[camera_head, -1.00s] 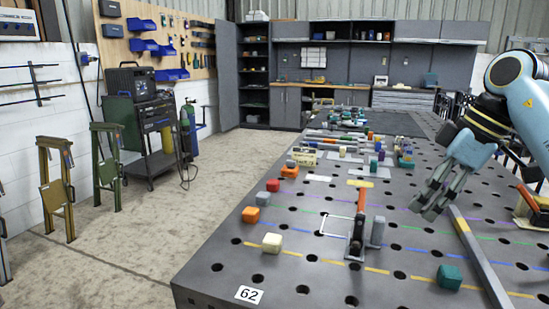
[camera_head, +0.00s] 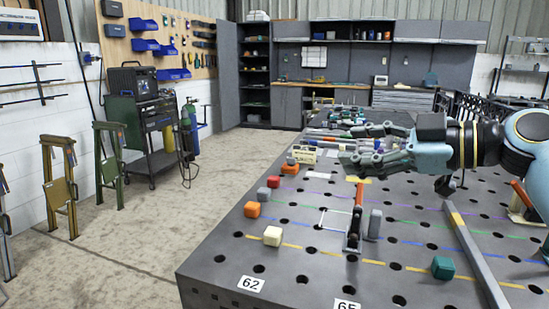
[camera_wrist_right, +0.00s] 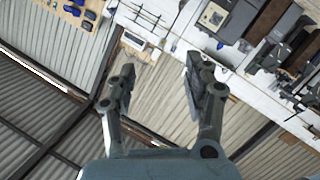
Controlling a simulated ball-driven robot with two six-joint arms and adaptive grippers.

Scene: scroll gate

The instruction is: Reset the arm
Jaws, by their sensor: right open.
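My right gripper (camera_head: 352,147) reaches in from the right in the head view, above the steel table (camera_head: 215,262). Its fingers point left, toward the far part of the table. In the right wrist view the fingers (camera_wrist_right: 160,68) are spread apart with nothing between them. Behind them in that view are the corrugated wall and the white wall with tools, seen tilted. My left gripper is in neither view now.
On the table stand a red-handled clamp (camera_head: 357,205), a teal block (camera_head: 443,268), a cream block (camera_head: 273,236), an orange block (camera_head: 252,210) and a red block (camera_head: 273,182). A long grey bar (camera_head: 476,256) lies at the right. The left floor (camera_head: 140,240) is open.

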